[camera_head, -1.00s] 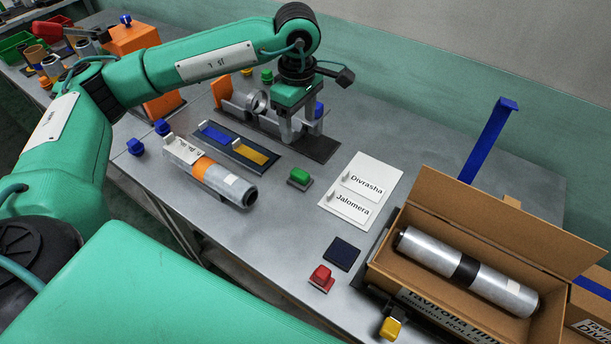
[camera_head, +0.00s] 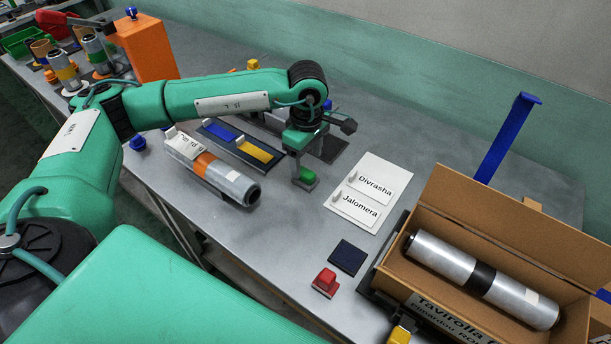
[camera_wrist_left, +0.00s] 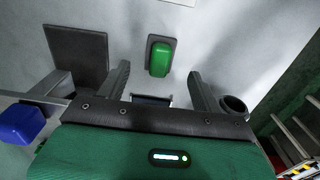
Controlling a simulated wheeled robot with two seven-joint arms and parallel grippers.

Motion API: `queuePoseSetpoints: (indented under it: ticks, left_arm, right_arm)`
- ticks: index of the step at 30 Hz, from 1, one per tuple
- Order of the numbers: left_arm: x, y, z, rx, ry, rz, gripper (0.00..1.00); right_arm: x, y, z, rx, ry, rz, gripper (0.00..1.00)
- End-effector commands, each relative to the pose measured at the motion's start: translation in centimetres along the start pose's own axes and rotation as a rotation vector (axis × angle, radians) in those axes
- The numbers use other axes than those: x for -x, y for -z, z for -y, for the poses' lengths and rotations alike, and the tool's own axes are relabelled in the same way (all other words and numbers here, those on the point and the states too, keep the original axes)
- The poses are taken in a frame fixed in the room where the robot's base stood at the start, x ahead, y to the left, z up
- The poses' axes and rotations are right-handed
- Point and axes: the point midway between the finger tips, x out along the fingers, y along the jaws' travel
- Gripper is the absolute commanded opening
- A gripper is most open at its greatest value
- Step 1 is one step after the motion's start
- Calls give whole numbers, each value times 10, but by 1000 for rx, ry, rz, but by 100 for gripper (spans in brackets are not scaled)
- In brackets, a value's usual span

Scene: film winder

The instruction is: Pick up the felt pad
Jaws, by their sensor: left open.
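The felt pad looks to be the small green-handled block (camera_head: 307,179) standing on the grey table. In the left wrist view its green grip (camera_wrist_left: 160,58) sits on a dark grey square base. My left gripper (camera_head: 305,162) is open and hangs just above and behind it, partly covering it in the head view. In the left wrist view the two fingers of my left gripper (camera_wrist_left: 162,88) point towards either side of the green grip, with nothing between them. I cannot tell whether a finger touches it. My right gripper is not in view.
A white card (camera_head: 370,190) with two name labels lies to the right. A dark blue square (camera_head: 349,257) and a red block (camera_head: 325,281) are in front. An orange-banded roll (camera_head: 212,170) lies left. An open carton (camera_head: 470,220) holding a roll (camera_head: 480,280) stands at right.

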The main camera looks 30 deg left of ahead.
Motion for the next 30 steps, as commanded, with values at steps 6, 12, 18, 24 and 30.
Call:
queuePoseSetpoints:
  ticks: [6,12,18,24,30]
  left_arm:
    - [-13,1,0,0,1,0,66]
    - [-42,3,1,-1,3,0,66]
    - [-57,3,0,-1,0,0,66]
    - [-58,3,0,-1,0,0,64]
    - [-57,3,0,-1,-1,0,25]
  right_arm:
    - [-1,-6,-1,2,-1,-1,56]
    - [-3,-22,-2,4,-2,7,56]
    - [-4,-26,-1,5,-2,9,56]
    - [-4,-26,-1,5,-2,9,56]
    - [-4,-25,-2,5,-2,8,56]
